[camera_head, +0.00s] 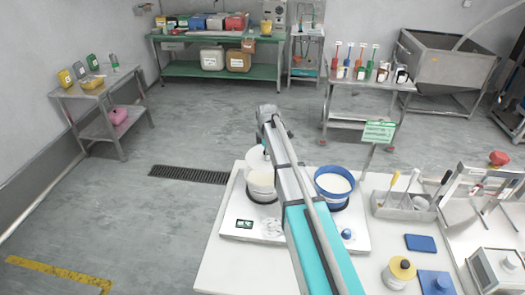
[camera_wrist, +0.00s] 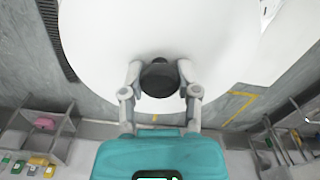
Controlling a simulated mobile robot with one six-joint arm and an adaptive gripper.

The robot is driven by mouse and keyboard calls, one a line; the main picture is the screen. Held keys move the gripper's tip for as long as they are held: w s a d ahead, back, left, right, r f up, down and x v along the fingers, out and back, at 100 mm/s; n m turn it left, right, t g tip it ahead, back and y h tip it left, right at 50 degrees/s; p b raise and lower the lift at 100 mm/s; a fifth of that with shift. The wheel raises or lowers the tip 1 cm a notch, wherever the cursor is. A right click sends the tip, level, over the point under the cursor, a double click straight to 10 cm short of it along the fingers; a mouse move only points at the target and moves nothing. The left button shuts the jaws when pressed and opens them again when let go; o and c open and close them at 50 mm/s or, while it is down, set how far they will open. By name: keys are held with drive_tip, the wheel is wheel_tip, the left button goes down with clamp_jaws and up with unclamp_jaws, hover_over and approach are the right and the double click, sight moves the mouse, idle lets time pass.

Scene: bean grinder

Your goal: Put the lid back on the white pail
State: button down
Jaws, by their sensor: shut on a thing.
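The white pail (camera_head: 261,184) stands on a white scale-like platform (camera_head: 233,237) at the table's left, with pale contents visible. A white disc, seemingly the lid (camera_head: 255,157), shows just above and behind the pail, partly hidden by my arm. In the wrist view the white lid (camera_wrist: 110,35) fills the upper middle, with a dark round knob (camera_wrist: 160,82). My gripper (camera_wrist: 160,78) is shut on that knob, one finger on each side. In the head view my arm hides the gripper. The lid looks apart from the pail; the exact gap cannot be told.
A blue pail (camera_head: 335,186) with pale contents stands right of my arm. Open floor lies left, with a drain grate (camera_head: 190,174).

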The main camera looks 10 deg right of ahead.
drive_tip(key=shift+a+f, duration=0.1)
drive_tip(key=shift+a, duration=0.2)
drive_tip(key=shift+a+f, duration=0.1)
drive_tip(key=shift+f+b, duration=0.15)
drive_tip(key=shift+b, duration=0.2)
drive_tip(key=shift+f+b, duration=2.85)
drive_tip(key=shift+f, duration=0.05)
drive_tip(key=shift+w, duration=0.1)
drive_tip(key=shift+f, duration=0.15)
idle(0.4)
idle(0.4)
